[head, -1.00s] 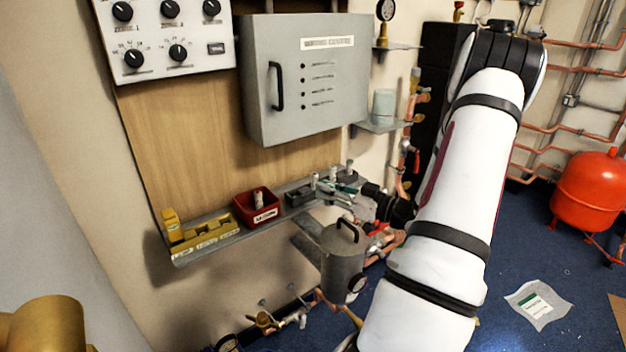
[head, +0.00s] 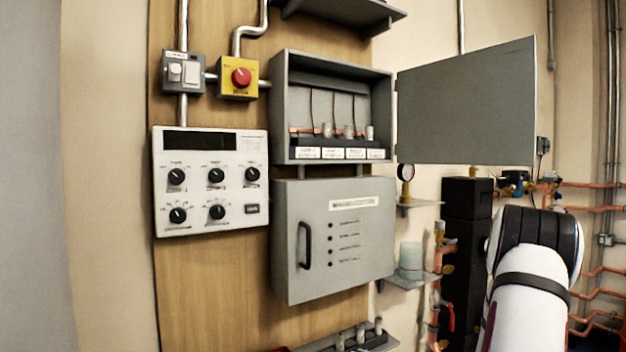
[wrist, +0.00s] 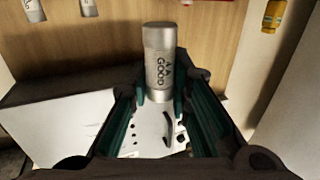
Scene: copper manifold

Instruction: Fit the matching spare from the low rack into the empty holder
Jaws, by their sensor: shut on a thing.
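In the wrist view my gripper (wrist: 160,92) is shut on a silver cylindrical spare (wrist: 159,60) with dark lettering that seems to read "4 A GOOD". The gripper is outside the head view. In the head view an open grey box (head: 282,110) holds several labelled positions. Silver cylinders stand at three of them, such as one (head: 348,131). The leftmost position (head: 303,131) shows copper-coloured parts and no cylinder. The low rack (head: 384,343) shows at the bottom edge with small cylinders on it. More silver cylinders (wrist: 88,8) show at the wrist view's top left.
The box's door (head: 466,105) stands open to the right. Below is a closed grey cabinet (head: 340,240) with a black handle. A dial panel (head: 211,182) and a red stop button (head: 240,77) are left. A shelf (head: 408,281) with a pale cup (head: 411,260) is right.

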